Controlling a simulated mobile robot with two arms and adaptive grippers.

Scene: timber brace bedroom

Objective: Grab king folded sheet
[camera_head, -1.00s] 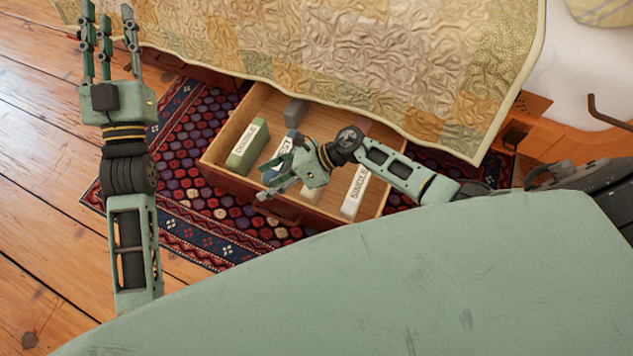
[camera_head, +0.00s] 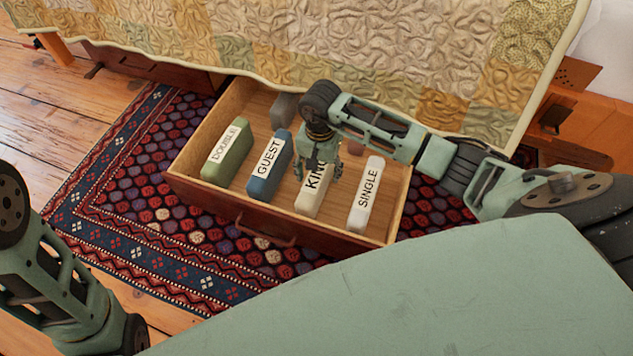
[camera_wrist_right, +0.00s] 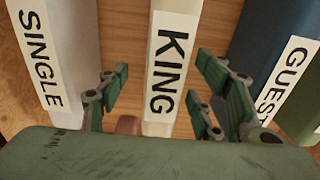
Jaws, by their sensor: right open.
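The king folded sheet (camera_head: 308,203) is a cream block with a label reading KING, lying in the open drawer between the blue guest sheet (camera_head: 270,168) and the white single sheet (camera_head: 365,196). My right gripper (camera_head: 318,165) is above it, pointing down, and hides part of it. In the right wrist view the king sheet (camera_wrist_right: 172,70) runs between the open, empty fingers (camera_wrist_right: 160,95), with one finger on the left and two on the right. I cannot tell whether they touch it. My left arm shows at the lower left, but its gripper is out of view.
The wooden drawer (camera_head: 190,163) juts out from under the bed with its quilt (camera_head: 370,55) hanging just behind. A green double sheet (camera_head: 228,150) lies at its left, and a grey block (camera_head: 284,110) at its back. The patterned rug (camera_head: 110,165) is clear left of the drawer.

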